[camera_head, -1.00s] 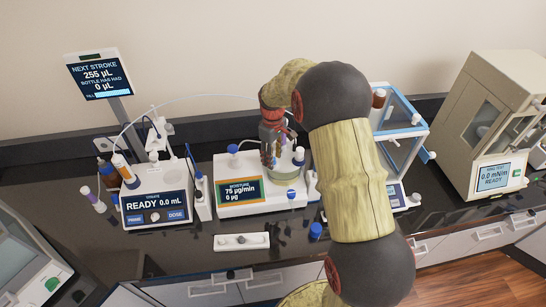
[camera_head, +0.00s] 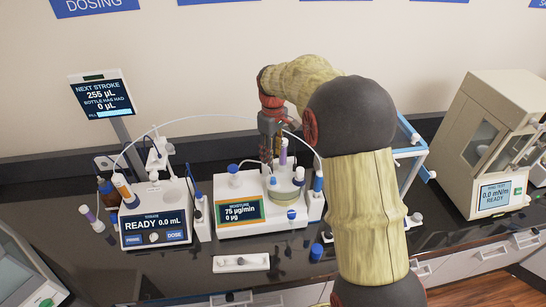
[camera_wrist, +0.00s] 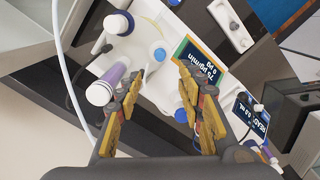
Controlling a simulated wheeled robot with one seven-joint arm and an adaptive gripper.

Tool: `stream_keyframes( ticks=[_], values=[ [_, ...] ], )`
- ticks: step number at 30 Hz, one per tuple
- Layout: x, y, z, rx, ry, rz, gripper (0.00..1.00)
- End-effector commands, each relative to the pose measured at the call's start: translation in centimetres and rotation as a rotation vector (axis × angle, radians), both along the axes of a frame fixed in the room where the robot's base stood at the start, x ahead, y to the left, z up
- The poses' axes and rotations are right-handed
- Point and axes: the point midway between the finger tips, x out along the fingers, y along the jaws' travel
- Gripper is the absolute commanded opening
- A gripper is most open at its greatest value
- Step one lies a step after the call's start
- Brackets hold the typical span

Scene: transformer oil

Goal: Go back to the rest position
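My gripper (camera_head: 268,158) is above the white moisture unit (camera_head: 232,228), at the left end of my raised arm. In the wrist view its two fingers (camera_wrist: 160,76) stand apart with nothing held between them. The unit's screen (camera_head: 240,211) reads 75 µg/min and 0 µg. A purple-banded tube with a white cap (camera_head: 283,152) stands upright at the unit's glass vessel (camera_head: 284,192). In the wrist view that tube (camera_wrist: 108,82) lies outside the left finger. My arm hides part of the bench to the right.
A titration unit (camera_head: 155,225) reads READY 0.0 mL, with a display (camera_head: 103,98) behind it. A beige cabinet instrument (camera_head: 480,140) stands right.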

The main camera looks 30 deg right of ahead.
Motion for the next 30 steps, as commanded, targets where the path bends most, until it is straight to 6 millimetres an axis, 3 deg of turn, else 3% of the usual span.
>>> stream_keyframes(
  ticks=[13,18,22,30],
  values=[
    [0.0,0.0,0.0,0.0,0.0,-0.009,0.38],
    [0.2,-0.1,-0.3,-0.002,-0.013,-0.098,0.38],
    [-2.2,0.6,-2.5,0.005,0.022,-0.212,0.38],
    [-8.6,3.1,-2.2,0.004,-0.004,-0.383,0.38]
  ],
)
